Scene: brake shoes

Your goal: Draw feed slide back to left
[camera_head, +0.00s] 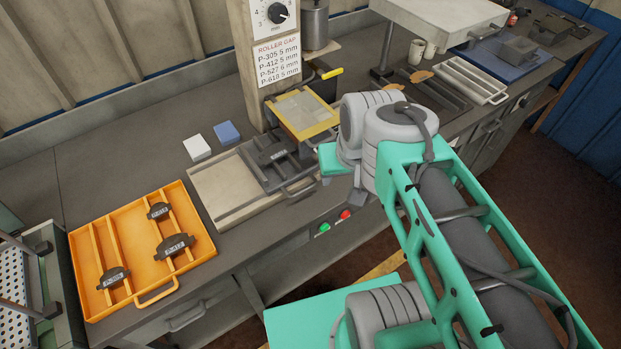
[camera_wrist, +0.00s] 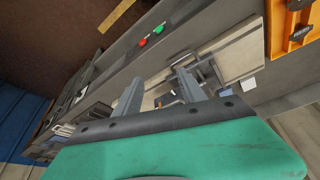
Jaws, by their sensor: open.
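The feed slide (camera_head: 262,168) is a dark grey plate with a bar handle (camera_head: 300,190) at its front. It sits at the right end of a pale bed (camera_head: 215,190), beside the roller press, with a dark labelled brake shoe (camera_head: 279,154) on it. My gripper (camera_wrist: 160,88) is open, and its two fingers point towards the slide area in the wrist view. In the head view my wrist is just right of the handle and hides part of the fingers. The handle appears close to the fingertips; I cannot tell whether they touch. The pale bed is bare left of the slide.
An orange tray (camera_head: 143,290) with several brake shoes stands at left. White (camera_head: 197,148) and blue (camera_head: 227,132) blocks lie behind the bed. The press's yellow-framed guard (camera_head: 302,112) is close to my wrist. Green (camera_head: 324,228) and red (camera_head: 345,214) buttons are on the bench front.

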